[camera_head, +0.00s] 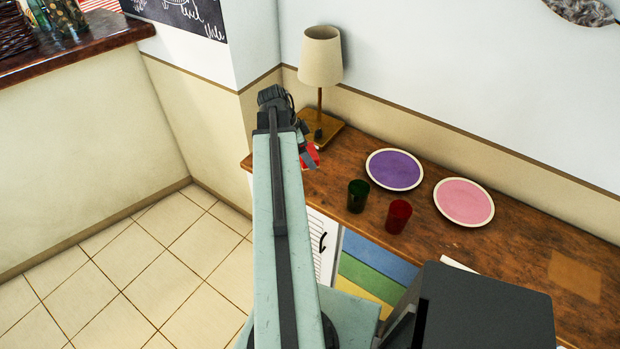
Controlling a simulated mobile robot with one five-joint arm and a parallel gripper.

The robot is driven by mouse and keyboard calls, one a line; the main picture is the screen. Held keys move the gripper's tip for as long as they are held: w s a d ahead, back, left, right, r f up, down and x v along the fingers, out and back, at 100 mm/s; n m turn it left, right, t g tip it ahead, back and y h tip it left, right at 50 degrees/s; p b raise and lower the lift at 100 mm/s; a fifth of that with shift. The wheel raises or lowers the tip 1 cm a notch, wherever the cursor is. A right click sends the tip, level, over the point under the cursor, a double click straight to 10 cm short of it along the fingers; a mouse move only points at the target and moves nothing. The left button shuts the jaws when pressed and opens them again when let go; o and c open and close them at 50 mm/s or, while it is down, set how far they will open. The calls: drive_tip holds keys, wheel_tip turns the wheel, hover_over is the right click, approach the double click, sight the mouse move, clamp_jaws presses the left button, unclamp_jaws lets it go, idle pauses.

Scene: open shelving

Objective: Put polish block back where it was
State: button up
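My arm reaches away from me to the far left end of the wooden shelf top. My gripper (307,147) is at its end, mostly hidden behind the arm, beside the lamp base. A small red object with a pale edge (312,157) shows right at the gripper, partly covered by it. I cannot tell whether it is the polish block, or whether it is held or just lies behind the fingers. No other thing in view is clearly a polish block. Whether the fingers are open or shut is not visible.
A lamp (321,58) stands close behind the gripper. A purple plate (394,169), a pink plate (464,202), a green cup (357,196) and a red cup (398,216) stand on the shelf top (520,245). A lighter flat square (575,275) lies at the right.

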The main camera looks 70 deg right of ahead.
sight(314, 179)
drive_tip(key=shift+s+d+r+m, duration=0.3)
drive_tip(key=shift+s+r+m, duration=0.05)
drive_tip(key=shift+s+m, duration=0.1)
drive_tip(key=shift+a+f, duration=0.1)
drive_tip(key=shift+f, duration=0.05)
wheel_tip(314, 179, down, 10)
drive_tip(key=b, duration=1)
drive_tip(key=shift+f+b, duration=0.2)
drive_tip(key=shift+b, duration=0.15)
drive_tip(key=o, duration=1.1)
drive_tip(key=shift+r, duration=0.1)
